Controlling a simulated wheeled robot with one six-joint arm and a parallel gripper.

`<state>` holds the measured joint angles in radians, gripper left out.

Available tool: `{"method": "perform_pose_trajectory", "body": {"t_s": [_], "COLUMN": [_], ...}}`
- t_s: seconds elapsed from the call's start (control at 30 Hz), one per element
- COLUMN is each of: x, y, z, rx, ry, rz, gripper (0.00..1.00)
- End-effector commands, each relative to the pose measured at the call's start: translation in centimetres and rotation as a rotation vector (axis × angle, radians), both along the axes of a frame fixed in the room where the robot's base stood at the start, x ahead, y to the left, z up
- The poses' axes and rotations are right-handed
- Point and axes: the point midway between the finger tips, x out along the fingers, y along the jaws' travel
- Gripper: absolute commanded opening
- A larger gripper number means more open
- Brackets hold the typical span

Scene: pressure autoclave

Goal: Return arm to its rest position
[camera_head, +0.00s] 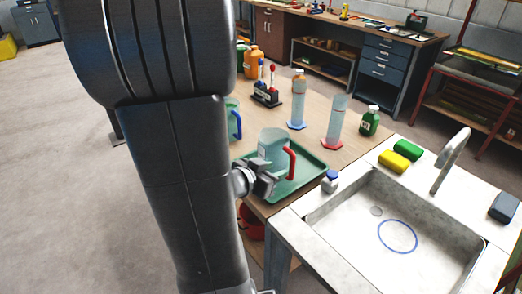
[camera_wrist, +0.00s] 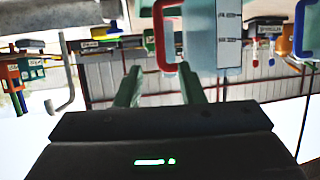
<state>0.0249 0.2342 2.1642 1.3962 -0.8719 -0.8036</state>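My arm fills the left of the head view, and my gripper (camera_head: 264,184) is at its end, low beside the near left edge of a green tray. In the wrist view, which looks upside down, the two fingers of my gripper (camera_wrist: 160,74) stand apart with nothing between them. A clear jug with a red handle (camera_head: 272,147) stands on the tray, just past the gripper. The jug also shows in the wrist view (camera_wrist: 208,35), its handle beyond the fingertips; the gripper does not hold it. Parts of the table are hidden behind my arm.
The green tray (camera_head: 301,184) lies on the wooden table near the sink (camera_head: 350,235). Two cylinders (camera_head: 298,103), (camera_head: 336,122) and a green bottle (camera_head: 370,121) stand behind. A blue-handled jug (camera_head: 234,121) is partly hidden by my arm. Open floor lies left.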

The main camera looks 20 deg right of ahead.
Motion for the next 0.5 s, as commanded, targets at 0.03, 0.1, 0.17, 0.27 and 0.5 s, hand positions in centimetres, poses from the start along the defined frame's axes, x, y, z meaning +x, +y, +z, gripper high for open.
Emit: {"method": "perform_pose_trajectory", "body": {"t_s": [0.03, 0.1, 0.17, 0.27, 0.5], "x": [0.1, 0.4, 0.7, 1.4, 3.7], "y": [-0.2, -0.6, -1.1, -2.3, -5.8], "z": [-0.2, -0.4, -0.7, -1.3, -3.1], "rx": [0.000, -0.001, -0.001, 0.000, 0.000], "ry": [0.000, 0.002, 0.001, 0.002, 0.002], "rz": [-0.001, -0.002, -0.004, -0.005, -0.005], "gripper": [0.35, 0.35, 0.35, 0.35, 0.35]}}
